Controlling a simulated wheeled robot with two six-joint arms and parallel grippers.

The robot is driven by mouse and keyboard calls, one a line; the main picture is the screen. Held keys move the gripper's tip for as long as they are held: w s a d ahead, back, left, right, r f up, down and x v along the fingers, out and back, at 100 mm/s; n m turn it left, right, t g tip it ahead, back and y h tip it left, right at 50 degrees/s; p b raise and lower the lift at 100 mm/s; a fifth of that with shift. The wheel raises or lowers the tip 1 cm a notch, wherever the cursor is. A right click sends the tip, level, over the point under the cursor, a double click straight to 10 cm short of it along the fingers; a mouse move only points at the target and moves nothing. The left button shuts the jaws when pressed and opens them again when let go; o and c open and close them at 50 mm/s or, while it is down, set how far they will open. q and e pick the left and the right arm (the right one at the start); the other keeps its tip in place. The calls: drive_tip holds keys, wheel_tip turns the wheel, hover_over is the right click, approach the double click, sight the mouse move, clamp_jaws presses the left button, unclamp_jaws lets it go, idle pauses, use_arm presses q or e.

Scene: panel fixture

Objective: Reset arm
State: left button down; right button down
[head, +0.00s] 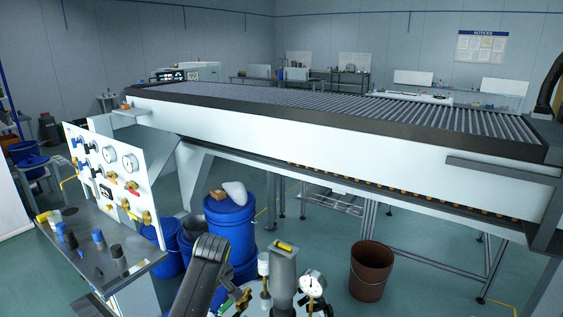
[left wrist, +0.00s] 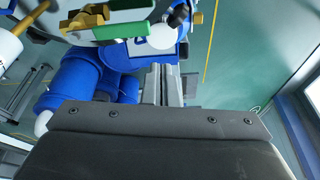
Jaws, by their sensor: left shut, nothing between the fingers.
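My left gripper shows in the left wrist view (left wrist: 163,84), its narrow grey fingers together and empty beyond the dark wrist housing. Blue barrels lie beyond and beside it in that view. In the head view a dark arm link, probably mine, rises from the bottom edge; no fingertips can be made out there. The white panel (head: 112,170) with gauges and blue, red and yellow valves stands upright at the left. My right gripper is not in view.
A metal shelf (head: 92,262) with small fittings sits before the panel. Blue barrels (head: 230,222) stand under the long roller conveyor (head: 330,135). A brown bucket (head: 371,270) stands on the floor. A pressure gauge (head: 312,283) and brass fittings are close at the bottom centre.

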use_arm(q)
drive_tip(key=s+a+f+m, duration=0.2)
drive_tip(key=s+a+f, duration=0.25)
drive_tip(key=s, duration=0.55)
drive_tip(key=s+a+f+m, duration=0.25)
drive_tip(key=s+f, duration=0.35)
drive_tip(key=s, duration=0.3)
drive_tip(key=s+a+r+m+t, duration=0.1)
drive_tip(key=s+r+m, duration=0.1)
drive_tip(key=s, duration=0.9)
drive_tip(key=s+a+r+m, duration=0.2)
drive_tip(key=s, duration=0.8)
wheel_tip(320, 180, down, 27)
drive_tip(key=a+g+h+b, duration=0.1)
drive_tip(key=a+b, duration=0.1)
drive_tip(key=s+d+f+g, duration=0.1)
drive_tip(key=s+d+f, duration=0.1)
drive_tip(key=s+f, duration=1.3)
drive_tip(key=shift+s+f+h+b, duration=0.3)
drive_tip(key=shift+f+b, duration=0.15)
drive_tip(key=shift+f, duration=0.35)
